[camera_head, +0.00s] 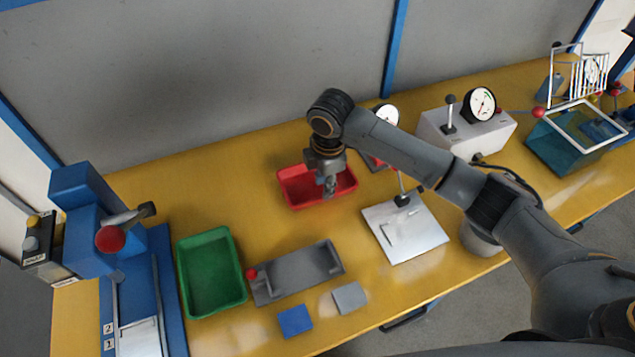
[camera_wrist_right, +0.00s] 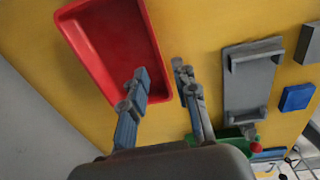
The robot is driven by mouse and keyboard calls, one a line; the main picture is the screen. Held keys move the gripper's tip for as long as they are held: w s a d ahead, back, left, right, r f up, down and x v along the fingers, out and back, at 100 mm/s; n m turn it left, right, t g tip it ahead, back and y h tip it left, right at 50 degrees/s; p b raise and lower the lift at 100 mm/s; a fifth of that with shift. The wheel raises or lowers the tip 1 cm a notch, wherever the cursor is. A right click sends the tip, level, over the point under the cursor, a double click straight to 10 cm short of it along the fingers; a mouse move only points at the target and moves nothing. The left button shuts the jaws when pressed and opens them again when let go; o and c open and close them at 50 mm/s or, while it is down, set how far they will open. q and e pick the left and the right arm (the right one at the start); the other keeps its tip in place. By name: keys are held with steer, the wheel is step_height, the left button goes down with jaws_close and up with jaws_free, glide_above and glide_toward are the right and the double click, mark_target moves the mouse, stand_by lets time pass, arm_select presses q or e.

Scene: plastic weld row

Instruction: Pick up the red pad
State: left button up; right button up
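No separate red pad can be made out. A red tray (camera_head: 292,200) stands at the middle of the yellow table, and its inside looks evenly red in the right wrist view (camera_wrist_right: 105,42). My right gripper (camera_head: 330,188) hangs pointing down over the tray and hides part of it in the head view. In the right wrist view its two fingers (camera_wrist_right: 160,80) are apart with nothing between them. One finger overlaps the tray's edge there, and the other shows over bare table. My left gripper is in neither view.
A green tray (camera_head: 211,272), a grey fixture (camera_head: 298,272) with a red knob, a blue pad (camera_head: 295,321) and a grey pad (camera_head: 349,297) lie in front. A metal plate (camera_head: 405,228) with a lever lies right of the red tray. A blue machine (camera_head: 85,235) stands at left.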

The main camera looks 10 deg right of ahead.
steer(key=shift+w+d+f+p, duration=0.1)
steer(key=shift+w+f+p, duration=0.1)
steer(key=shift+f, duration=0.7)
steer(key=shift+w+a+f+p, duration=0.1)
steer(key=shift+f+p, duration=0.1)
steer(key=shift+f, duration=0.75)
steer(key=shift+w+d+f+p, duration=0.1)
steer(key=shift+f+p, duration=0.1)
steer(key=shift+f, duration=0.7)
steer(key=shift+c, duration=0.5)
jaws_close()
